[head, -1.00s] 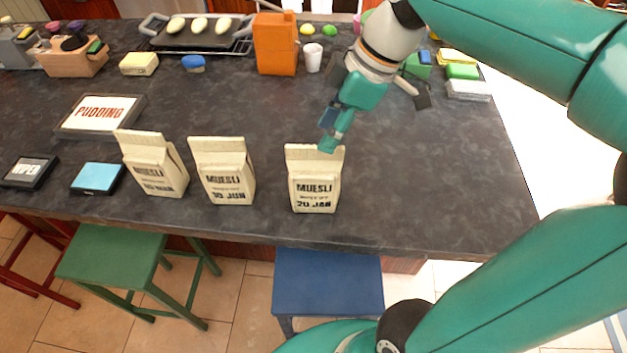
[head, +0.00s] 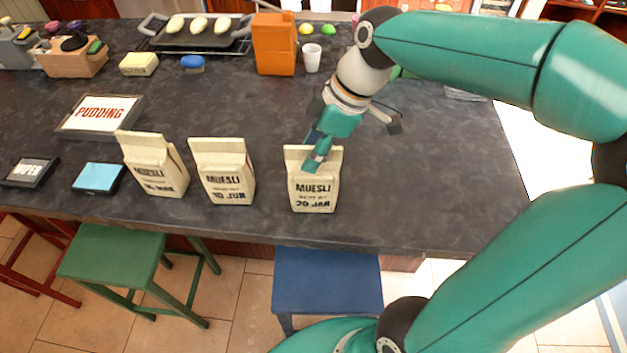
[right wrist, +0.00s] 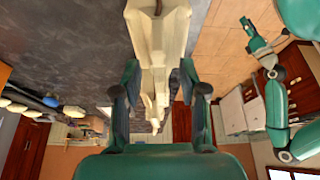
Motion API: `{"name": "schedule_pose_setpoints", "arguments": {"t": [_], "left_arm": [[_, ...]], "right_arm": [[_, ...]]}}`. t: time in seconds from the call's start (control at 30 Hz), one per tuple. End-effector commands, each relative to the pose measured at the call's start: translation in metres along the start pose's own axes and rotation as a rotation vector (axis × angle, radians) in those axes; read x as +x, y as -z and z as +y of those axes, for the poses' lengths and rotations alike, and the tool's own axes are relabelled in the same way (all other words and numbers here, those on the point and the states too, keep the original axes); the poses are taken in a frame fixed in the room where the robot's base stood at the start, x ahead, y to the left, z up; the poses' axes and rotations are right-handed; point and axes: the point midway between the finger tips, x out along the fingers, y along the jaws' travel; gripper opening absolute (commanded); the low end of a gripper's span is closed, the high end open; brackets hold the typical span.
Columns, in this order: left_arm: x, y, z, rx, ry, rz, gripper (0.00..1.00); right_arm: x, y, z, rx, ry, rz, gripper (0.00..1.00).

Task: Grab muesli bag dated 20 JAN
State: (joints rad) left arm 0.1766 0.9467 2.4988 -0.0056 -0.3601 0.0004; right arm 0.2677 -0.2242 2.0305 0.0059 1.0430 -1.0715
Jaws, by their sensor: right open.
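The muesli bag dated 20 JAN (head: 314,192) stands upright near the front edge of the dark counter, the rightmost of three cream bags. My right gripper (head: 314,158) is open at its folded top, with one finger in front of the top in the head view. In the right wrist view, the pale bag (right wrist: 158,35) lies at and beyond the fingertips, between the two spread fingers (right wrist: 158,75); whether they touch it I cannot tell. A teal arm, probably my left, shows at the right of that view; its gripper is too small to read.
The 10 JUN muesli bag (head: 222,172) and another muesli bag (head: 155,165) with a less legible date stand to the left. A PUDDING sign (head: 98,116) lies behind them. An orange carton (head: 275,45) and white cup (head: 312,58) stand farther back. The counter right of the bag is clear.

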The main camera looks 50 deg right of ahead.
Motion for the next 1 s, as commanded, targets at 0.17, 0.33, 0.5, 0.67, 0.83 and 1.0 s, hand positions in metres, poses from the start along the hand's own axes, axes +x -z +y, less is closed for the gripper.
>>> {"name": "schedule_pose_setpoints", "arguments": {"t": [0.17, 0.33, 0.5, 0.67, 0.83, 1.0], "left_arm": [[0.0032, 0.0000, -0.0011, 0.000, 0.000, 0.000, 0.40], [0.0056, 0.0000, -0.0020, 0.000, 0.000, 0.000, 0.40], [0.0066, 0.0000, -0.0024, 0.000, 0.000, 0.000, 0.40], [0.0063, 0.0000, -0.0023, 0.000, 0.000, 0.000, 0.40], [0.0063, 0.0000, -0.0023, 0.000, 0.000, 0.000, 0.40], [0.0064, 0.0000, -0.0023, 0.000, 0.000, 0.000, 0.40]], "right_arm": [[0.0021, -0.0008, 0.0000, 0.000, 0.000, 0.000, 0.43], [0.0035, -0.0015, 0.0001, 0.000, -0.001, 0.000, 0.43], [0.0039, -0.0017, 0.0001, 0.000, -0.001, 0.000, 0.43], [0.0037, -0.0017, 0.0001, 0.000, -0.001, 0.000, 0.43], [0.0037, -0.0018, 0.0001, 0.000, -0.001, 0.000, 0.29], [0.0038, -0.0020, 0.0001, 0.001, -0.001, 0.000, 0.01]]}}
